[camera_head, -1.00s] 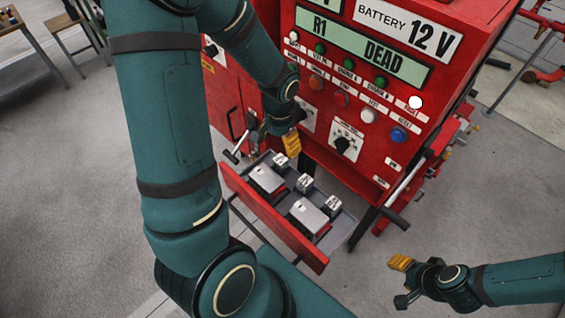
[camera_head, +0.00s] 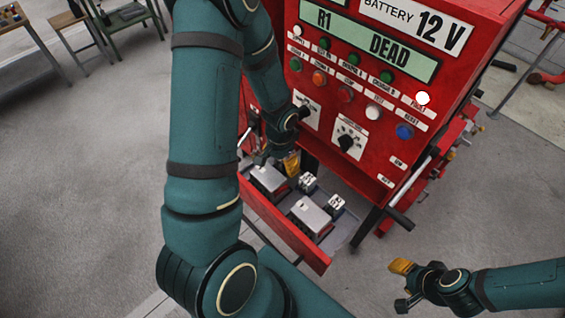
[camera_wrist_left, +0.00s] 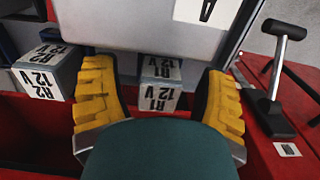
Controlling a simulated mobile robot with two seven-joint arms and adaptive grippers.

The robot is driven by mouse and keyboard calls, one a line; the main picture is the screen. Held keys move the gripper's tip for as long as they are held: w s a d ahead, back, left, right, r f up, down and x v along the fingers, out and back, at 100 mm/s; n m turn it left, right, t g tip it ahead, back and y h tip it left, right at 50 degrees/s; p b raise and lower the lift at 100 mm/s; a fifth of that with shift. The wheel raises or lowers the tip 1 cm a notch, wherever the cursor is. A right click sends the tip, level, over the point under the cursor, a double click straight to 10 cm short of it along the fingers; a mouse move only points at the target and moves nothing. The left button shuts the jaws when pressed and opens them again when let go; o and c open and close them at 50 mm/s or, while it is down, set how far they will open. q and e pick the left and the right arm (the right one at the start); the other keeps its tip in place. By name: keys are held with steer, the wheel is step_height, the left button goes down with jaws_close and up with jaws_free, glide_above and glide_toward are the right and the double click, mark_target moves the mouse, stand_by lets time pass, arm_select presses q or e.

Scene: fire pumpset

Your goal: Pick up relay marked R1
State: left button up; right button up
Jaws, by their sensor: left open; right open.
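The relay marked R1 (camera_wrist_left: 160,96) is a small light block reading "R1 12 V" in the left wrist view. It lies between the two yellow fingers of my left gripper (camera_wrist_left: 161,75), with a gap to each finger. In the head view my left gripper (camera_head: 277,161) is low over the back of the open red drawer (camera_head: 290,238) and hides R1. A relay marked R2 (camera_wrist_left: 45,72) sits left of the fingers; it also shows in the head view (camera_head: 307,182). A third relay (camera_head: 336,203) stands further right. My right gripper (camera_head: 402,285) is open and empty, away from the drawer.
Larger grey boxes (camera_head: 309,215) stand in the drawer beside the relays. The red panel (camera_head: 385,165) with buttons and a "R1 DEAD" display rises behind. A black T-handle (camera_wrist_left: 276,80) is right of the fingers. Open floor lies left.

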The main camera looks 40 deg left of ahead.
arm_select(q)
jaws_close()
